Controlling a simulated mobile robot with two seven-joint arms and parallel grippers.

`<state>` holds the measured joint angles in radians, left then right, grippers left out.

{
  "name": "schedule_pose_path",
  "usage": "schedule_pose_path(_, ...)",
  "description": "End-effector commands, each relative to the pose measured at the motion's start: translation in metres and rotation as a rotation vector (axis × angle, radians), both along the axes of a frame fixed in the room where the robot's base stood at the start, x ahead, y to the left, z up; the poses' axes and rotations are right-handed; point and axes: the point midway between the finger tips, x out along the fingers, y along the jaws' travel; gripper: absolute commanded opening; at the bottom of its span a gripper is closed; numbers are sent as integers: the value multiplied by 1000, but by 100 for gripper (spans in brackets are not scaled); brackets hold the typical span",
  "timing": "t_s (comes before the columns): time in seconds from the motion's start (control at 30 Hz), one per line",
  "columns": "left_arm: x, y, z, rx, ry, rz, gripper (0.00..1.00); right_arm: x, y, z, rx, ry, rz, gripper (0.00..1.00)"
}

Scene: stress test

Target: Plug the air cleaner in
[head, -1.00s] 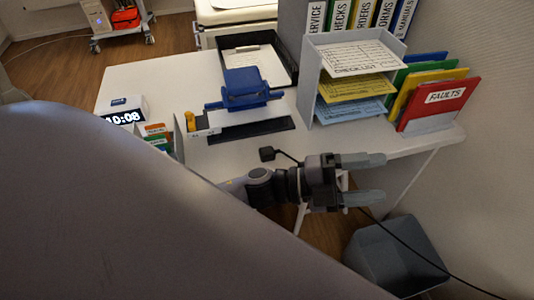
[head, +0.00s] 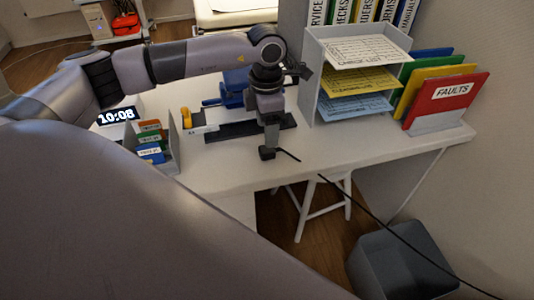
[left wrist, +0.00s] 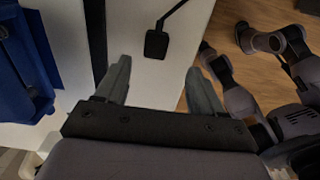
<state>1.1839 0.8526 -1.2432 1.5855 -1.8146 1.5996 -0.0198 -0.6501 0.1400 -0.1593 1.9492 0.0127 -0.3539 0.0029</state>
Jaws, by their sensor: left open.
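A small black plug (head: 267,154) lies on the white desk (head: 215,178) near its front edge. Its black cable (head: 365,212) runs over the edge and off to the lower right. My left gripper (head: 270,136) points down, just above the plug in the head view. In the left wrist view its two grey fingers are apart and empty, and the plug (left wrist: 156,44) shows beyond the gap between the fingertips. Whether the fingers reach down beside it I cannot tell. Neither the air cleaner nor a socket can be made out. My right gripper cannot be made out.
A blue hole punch (head: 234,88) stands behind my left gripper. Paper trays (head: 309,91) and a red folder (head: 446,103) stand to the right, a clock (head: 116,116) and a card box (head: 172,157) to the left. A stool (head: 325,206) and a grey bin (head: 400,265) are below.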

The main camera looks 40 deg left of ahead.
Motion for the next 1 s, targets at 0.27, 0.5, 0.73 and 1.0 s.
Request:
schedule_pose_path(0.27, 1, 3, 1, 11, -1, 2, 68, 0, 0, 0, 0, 0, 0, 0)
schedule_pose_path(0.5, 1, 2, -13, 8, 1, 1, 68, 0, 0, 2, 0, 0, 0, 0)
schedule_pose_path(0.73, 1, 2, -18, 9, -1, 0, 68, 0, 0, 2, 0, -1, 0, 0)
schedule_pose_path(1.0, 3, 3, -39, 8, 1, 1, 68, 0, 0, 6, 0, -1, 0, 0)
